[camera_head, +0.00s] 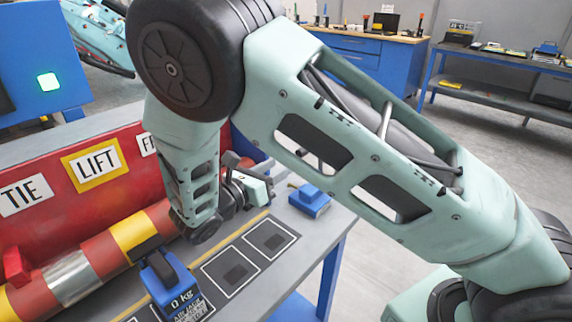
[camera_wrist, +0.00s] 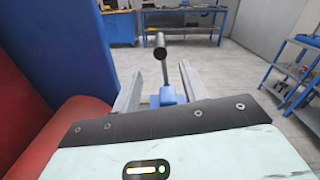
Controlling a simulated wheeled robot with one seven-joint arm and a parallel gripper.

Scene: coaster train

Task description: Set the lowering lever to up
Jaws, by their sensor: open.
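The lowering lever (camera_wrist: 164,70) shows in the wrist view as a thin grey rod with a dark round knob. It rises from a blue base (camera_wrist: 168,95) straight ahead of my gripper. My gripper (camera_wrist: 160,88) is open, with one grey finger on each side of the rod in the picture. I cannot tell whether the fingers reach around the rod or stop short of it. Nothing is held. In the head view, my arm covers much of this area, and my gripper (camera_head: 258,186) shows near the bench's far end beside the red panel.
The red panel (camera_head: 62,190) with TIE and LIFT labels runs along the bench's left. A striped roller (camera_head: 100,252) lies before it. A blue unit marked 0 kg (camera_head: 170,285) and another blue block (camera_head: 310,200) stand on the grey bench. Floor beyond is clear.

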